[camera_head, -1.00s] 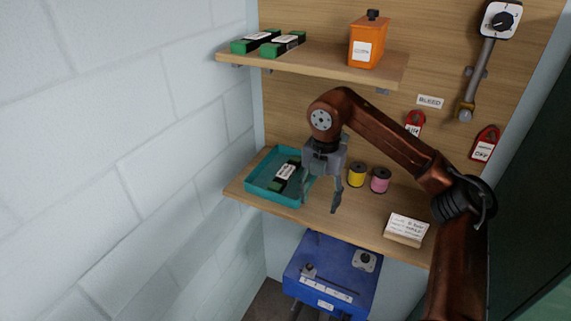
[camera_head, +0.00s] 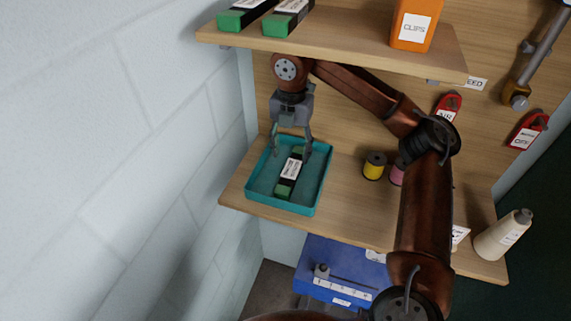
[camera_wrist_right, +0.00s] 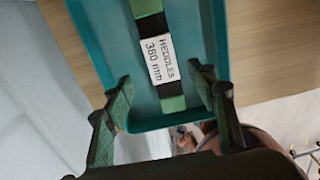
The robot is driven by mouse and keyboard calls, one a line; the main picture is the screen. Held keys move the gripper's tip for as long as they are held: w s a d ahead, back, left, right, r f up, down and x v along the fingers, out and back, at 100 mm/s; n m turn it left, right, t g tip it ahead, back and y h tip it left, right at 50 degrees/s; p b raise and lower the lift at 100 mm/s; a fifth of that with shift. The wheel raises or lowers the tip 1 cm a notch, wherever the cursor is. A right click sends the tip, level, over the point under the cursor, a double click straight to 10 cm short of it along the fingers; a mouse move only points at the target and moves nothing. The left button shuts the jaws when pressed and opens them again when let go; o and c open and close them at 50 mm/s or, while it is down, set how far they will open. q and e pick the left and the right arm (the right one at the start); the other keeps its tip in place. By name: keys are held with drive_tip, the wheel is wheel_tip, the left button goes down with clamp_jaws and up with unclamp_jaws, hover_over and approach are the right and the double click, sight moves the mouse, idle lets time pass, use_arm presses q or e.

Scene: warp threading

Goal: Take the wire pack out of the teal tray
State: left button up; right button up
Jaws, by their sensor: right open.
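The wire pack (camera_head: 290,173), a slim green and black bar with a white label, lies in the teal tray (camera_head: 319,190) on the lower shelf. In the right wrist view the pack (camera_wrist_right: 160,58) has a label reading "HEDDLES" and a length in mm, and the tray (camera_wrist_right: 205,30) surrounds it. My right gripper (camera_head: 291,149) points down over the back part of the tray, open and empty. In the wrist view its fingers (camera_wrist_right: 166,85) stand apart on either side of the pack, with a gap to each side. My left gripper is not in view.
The upper shelf (camera_head: 350,55) overhangs close to my right arm and carries green packs (camera_head: 288,18) and an orange clips box (camera_head: 412,25). Yellow (camera_head: 374,166) and pink (camera_head: 397,175) spools stand right of the tray. A white wall (camera_head: 110,160) is close on the left.

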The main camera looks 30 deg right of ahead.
sight(292, 168)
wheel_tip(292, 168, down, 2)
drive_tip(key=shift+s+d+f, duration=0.15)
drive_tip(key=f, duration=0.4)
drive_tip(key=shift+w+d+f, duration=0.15)
drive_tip(key=shift+w+f, duration=0.05)
drive_tip(key=shift+f, duration=0.15)
clamp_jaws()
idle(0.3)
